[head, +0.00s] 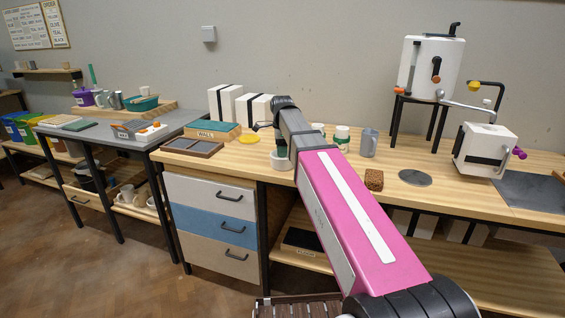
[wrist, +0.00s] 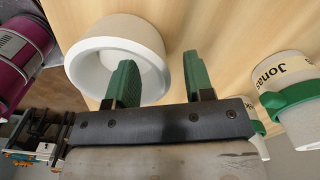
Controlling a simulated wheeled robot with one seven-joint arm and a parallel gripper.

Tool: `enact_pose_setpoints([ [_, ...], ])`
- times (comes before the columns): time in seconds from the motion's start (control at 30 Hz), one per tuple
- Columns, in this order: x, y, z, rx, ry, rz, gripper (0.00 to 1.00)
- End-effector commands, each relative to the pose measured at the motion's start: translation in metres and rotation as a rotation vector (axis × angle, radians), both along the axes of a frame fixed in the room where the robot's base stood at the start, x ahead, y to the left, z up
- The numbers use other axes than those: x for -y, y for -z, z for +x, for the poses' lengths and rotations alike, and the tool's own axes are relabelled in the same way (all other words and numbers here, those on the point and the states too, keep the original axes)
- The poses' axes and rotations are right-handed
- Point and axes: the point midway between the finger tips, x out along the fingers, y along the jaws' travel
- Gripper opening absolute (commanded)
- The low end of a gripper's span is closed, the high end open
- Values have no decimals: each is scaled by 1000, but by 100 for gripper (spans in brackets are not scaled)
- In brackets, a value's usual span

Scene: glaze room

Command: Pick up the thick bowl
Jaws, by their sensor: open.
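The thick bowl (wrist: 90,52) is white with a broad rim, at upper left in the wrist view. In the head view the bowl (head: 281,163) stands on the wooden bench, partly hidden by my arm. My gripper (wrist: 158,75) is open, with two green fingers. In the wrist view the left finger overlaps the bowl's opening and the right finger is outside its rim, over bare wood. The near rim lies between them in the picture; I cannot tell whether either finger touches it. The fingertips are not clear in the head view.
A white cup with a green band marked "Jonas" (wrist: 282,92) stands close to the right of my gripper. A grey mug (head: 369,143), a brown sponge-like block (head: 374,180) and a yellow disc (head: 249,138) are also on the bench. Drawers (head: 213,226) are below its left end.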

Motion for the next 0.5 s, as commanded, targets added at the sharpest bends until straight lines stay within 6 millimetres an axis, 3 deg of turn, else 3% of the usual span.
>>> enact_pose_setpoints([
  [0.2, 0, 2, 0, 0, 0, 0, 48],
  [0.23, 0, 2, 0, 0, 0, 0, 45],
  [0.37, 0, 2, 0, 0, 0, 0, 2],
  [0.5, 0, 2, 0, 0, 0, 0, 0],
])
